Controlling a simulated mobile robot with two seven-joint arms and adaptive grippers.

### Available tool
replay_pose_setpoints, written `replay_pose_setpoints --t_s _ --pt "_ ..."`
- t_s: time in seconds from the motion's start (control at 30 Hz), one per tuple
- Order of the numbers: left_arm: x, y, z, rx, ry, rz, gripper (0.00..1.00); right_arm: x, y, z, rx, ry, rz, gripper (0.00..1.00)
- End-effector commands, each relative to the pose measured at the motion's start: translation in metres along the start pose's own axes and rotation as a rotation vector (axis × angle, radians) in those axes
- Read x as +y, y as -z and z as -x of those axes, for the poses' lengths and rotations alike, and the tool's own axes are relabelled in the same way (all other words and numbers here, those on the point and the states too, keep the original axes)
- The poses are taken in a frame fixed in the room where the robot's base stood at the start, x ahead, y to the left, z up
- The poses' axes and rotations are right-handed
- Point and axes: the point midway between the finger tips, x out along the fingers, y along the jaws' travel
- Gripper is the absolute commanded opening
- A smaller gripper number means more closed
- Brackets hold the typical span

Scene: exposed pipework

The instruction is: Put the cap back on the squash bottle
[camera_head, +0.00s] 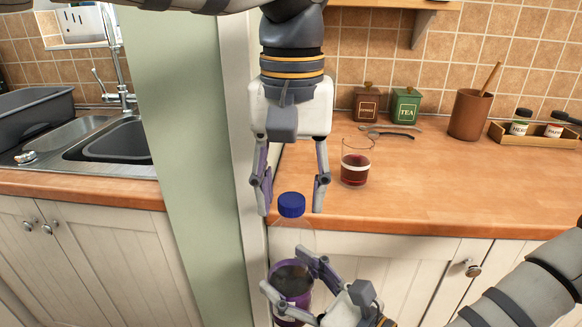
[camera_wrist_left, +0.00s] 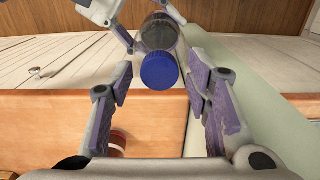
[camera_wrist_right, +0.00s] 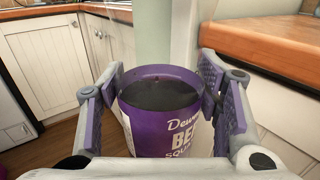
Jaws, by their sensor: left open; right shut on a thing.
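The squash bottle (camera_head: 290,282) is upright in front of the counter edge, clear above with dark liquid and a purple label. Its label also shows in the right wrist view (camera_wrist_right: 165,125). The blue cap (camera_head: 291,203) is at the top of the bottle, and it shows in the left wrist view (camera_wrist_left: 159,71); I cannot tell how tightly it sits. My left gripper (camera_head: 291,211) points down from above, open, with a finger on either side of the cap and gaps between. My right gripper (camera_wrist_right: 163,85) is shut on the bottle's body.
A glass of red drink (camera_head: 355,172) stands on the wooden counter (camera_head: 440,190) close to my left gripper. Behind are a brown canister (camera_head: 367,103), a green tea canister (camera_head: 405,106) and a brown pot (camera_head: 469,115). A green wall end (camera_head: 185,150) stands at left.

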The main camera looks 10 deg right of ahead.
Motion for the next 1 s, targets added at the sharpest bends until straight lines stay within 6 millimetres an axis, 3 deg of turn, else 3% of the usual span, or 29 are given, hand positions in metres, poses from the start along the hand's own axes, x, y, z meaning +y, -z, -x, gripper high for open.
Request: replay_pose_setpoints --t_s 0.23,0.27,0.4,0.47,0.67,0.9,1.0 --pt "0.0002 -0.0002 -0.0004 0.001 0.000 0.000 0.45 -0.0001 -0.0016 -0.0003 -0.004 0.000 0.001 0.00" --pt "0.0002 -0.0002 -0.0003 0.001 0.000 0.000 0.42 -0.0001 -0.0016 -0.0003 -0.004 0.000 0.001 0.00" --pt "0.0001 -0.0002 -0.0003 0.001 0.000 0.000 0.10 -0.0001 -0.0015 -0.0003 -0.004 0.000 0.001 0.00" --pt "0.0001 -0.0002 -0.0002 0.001 0.000 0.000 0.00 -0.0001 -0.0015 -0.0003 -0.004 0.000 0.001 0.00" --pt "-0.0001 -0.0001 -0.0001 0.001 0.001 -0.032 0.00 -0.0002 -0.0015 -0.0002 -0.004 0.001 0.001 0.00" --pt "-0.0002 -0.0002 -0.0005 0.000 0.002 -0.579 0.00 -0.0003 -0.0015 -0.0002 -0.004 0.001 0.001 0.00" --pt "-0.0002 -0.0002 -0.0006 0.000 0.001 -0.726 0.00 -0.0004 -0.0015 -0.0002 -0.004 0.001 0.001 0.00"
